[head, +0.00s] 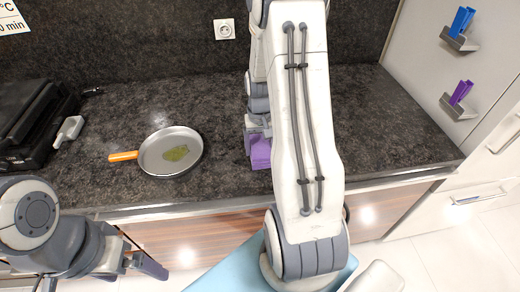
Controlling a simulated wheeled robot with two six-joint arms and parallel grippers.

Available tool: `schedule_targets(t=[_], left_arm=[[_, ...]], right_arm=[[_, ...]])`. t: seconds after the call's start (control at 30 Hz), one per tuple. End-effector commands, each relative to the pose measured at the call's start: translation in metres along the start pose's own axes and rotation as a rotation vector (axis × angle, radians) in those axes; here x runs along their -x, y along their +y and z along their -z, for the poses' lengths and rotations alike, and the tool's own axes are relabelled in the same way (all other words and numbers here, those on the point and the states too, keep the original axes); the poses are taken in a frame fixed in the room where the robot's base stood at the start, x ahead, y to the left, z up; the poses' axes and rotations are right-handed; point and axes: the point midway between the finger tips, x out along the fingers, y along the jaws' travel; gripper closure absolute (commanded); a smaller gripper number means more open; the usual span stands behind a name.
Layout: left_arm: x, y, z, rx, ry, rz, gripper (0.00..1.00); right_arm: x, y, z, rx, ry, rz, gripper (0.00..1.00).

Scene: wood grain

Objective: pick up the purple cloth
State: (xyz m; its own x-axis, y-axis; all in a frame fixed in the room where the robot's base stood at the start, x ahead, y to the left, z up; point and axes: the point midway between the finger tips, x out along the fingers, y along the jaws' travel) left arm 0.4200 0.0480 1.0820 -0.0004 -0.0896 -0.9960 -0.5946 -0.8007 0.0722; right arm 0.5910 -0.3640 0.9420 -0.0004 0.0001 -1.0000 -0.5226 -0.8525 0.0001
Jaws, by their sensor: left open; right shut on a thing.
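The purple cloth (261,154) is a small folded block at the counter's front part, left of my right arm. My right gripper (258,132) is shut on it from above; the arm hides part of both. I cannot tell whether the cloth touches the counter. My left gripper (143,264) is open and empty, low at the left in front of the counter edge.
A black grill (35,122) stands at the far left. Wall holders at right carry a blue item (462,20) and a purple item (461,91).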

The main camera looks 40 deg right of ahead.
Motion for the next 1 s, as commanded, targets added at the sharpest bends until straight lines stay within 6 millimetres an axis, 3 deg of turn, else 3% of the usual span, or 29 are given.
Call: schedule_targets(t=[0.2, 0.6, 0.8, 1.0], left_arm=[[-0.007, -0.001, 0.000, 0.000, 0.000, 0.000, 0.00], [-0.017, -0.001, -0.001, 0.000, 0.000, 0.000, 0.00], [-0.018, -0.001, -0.001, 0.000, 0.000, 0.000, 0.00], [-0.018, -0.001, -0.001, 0.000, 0.000, 0.000, 0.00]], right_arm=[[0.036, 0.001, -0.001, -0.001, 0.008, 0.000, 0.82], [0.085, 0.042, -0.078, -0.003, 0.006, -0.001, 0.82], [0.098, 0.052, -0.098, -0.003, 0.002, 0.000, 0.82], [0.101, 0.054, -0.104, 0.000, 0.000, 0.000, 0.82]])
